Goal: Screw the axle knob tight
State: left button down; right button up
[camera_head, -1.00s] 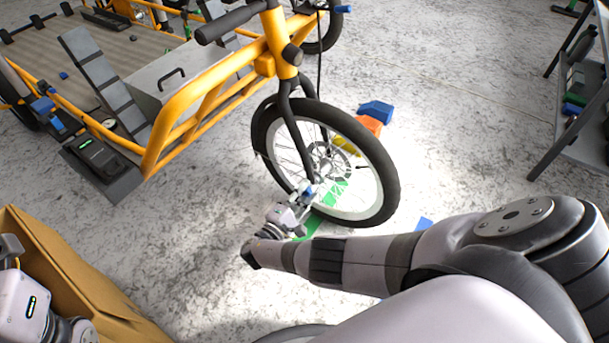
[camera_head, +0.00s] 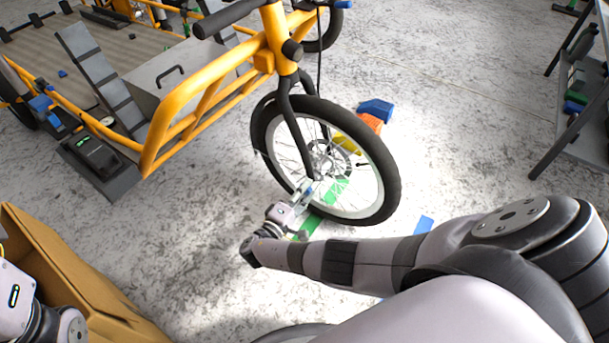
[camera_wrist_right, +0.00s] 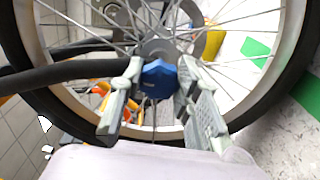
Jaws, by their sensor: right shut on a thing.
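The blue axle knob (camera_wrist_right: 159,80) sits at the hub of the cargo bike's front wheel (camera_head: 385,205). My right gripper (camera_wrist_right: 161,70) is shut on the knob, with one finger on each side of it in the right wrist view. In the head view the right gripper (camera_head: 305,190) is at the lower left of the hub, beside the black fork (camera_head: 293,125), and mostly hides the knob. Part of my left arm shows at the lower left edge of the head view, but its gripper is out of the picture.
A cardboard box (camera_head: 75,275) stands at the lower left. Blue (camera_head: 376,109) and orange (camera_head: 371,122) blocks lie behind the wheel. The bike's yellow frame (camera_head: 190,110) and cargo bed are at upper left.

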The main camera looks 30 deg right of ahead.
jog(key=o, duration=1.2)
jog(key=v, duration=0.7)
jog(key=shift+s+a, duration=0.1)
jog(key=shift+a, duration=0.15)
jog(key=shift+s, duration=0.1)
